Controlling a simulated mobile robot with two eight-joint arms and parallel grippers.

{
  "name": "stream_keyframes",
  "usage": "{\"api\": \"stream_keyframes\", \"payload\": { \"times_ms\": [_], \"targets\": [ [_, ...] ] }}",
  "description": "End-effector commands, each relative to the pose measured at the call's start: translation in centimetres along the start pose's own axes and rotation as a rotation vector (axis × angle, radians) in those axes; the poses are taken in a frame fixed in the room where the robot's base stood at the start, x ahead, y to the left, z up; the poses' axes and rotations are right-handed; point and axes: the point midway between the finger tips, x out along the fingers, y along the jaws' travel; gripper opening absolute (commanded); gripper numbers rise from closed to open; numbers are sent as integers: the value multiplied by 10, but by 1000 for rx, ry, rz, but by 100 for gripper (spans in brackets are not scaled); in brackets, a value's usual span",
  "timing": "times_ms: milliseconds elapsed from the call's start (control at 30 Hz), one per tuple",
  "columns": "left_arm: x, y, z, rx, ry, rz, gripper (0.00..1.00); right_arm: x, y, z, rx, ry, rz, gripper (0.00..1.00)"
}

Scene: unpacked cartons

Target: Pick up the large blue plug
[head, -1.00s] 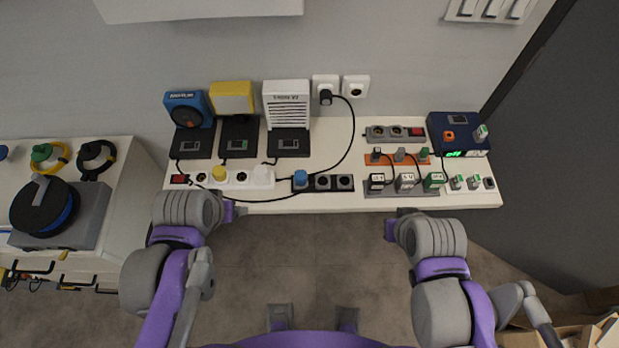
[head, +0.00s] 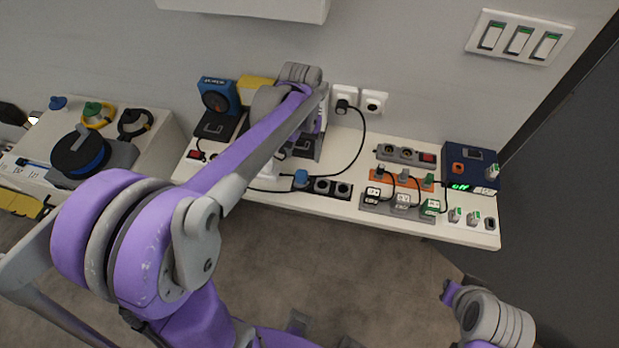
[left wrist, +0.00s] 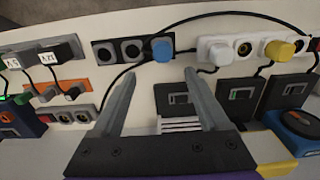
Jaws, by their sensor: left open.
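A blue plug (head: 301,178) sits in the left socket of a black socket strip (head: 343,190) on the white bench. In the left wrist view this blue plug (left wrist: 162,49) stands just beyond and between my fingertips. My left gripper (left wrist: 159,76) is open and empty, pointing at the strip. In the head view, my left arm hides most of that gripper. My right gripper (head: 449,292) is at the lower right, off the bench; its jaws are too unclear to judge.
A white strip (left wrist: 229,46) with yellow and white plugs lies beside the black one. A black cable (head: 362,145) arcs behind the blue plug. Grey and orange strips (head: 390,182) lie to the right. Another blue plug (head: 57,102) is on the left cabinet.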

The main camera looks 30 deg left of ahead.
Motion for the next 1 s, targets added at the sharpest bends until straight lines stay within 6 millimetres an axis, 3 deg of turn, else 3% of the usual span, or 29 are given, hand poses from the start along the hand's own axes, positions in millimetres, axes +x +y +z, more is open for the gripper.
{"api": "stream_keyframes", "payload": {
  "times_ms": [100, 367, 700, 967, 1000],
  "targets": [
    [22, 0, 1, 1, 0, 0, 78, 2, 0, 3, 0, -2, 0, 0],
    [44, 0, 1, 1, 1, 0, 78, 3, 0, 4, 0, -3, 0, 0],
    [88, -4, 5, 1, 2, 0, 78, 4, 0, 4, 0, -3, 0, 0],
    [91, -4, 5, 1, 2, 0, 78, 4, 0, 4, 0, -3, 0, 0],
    [91, -4, 5, 1, 2, 0, 74, 4, 0, 4, 0, -3, 0, 0]
  ]
}}
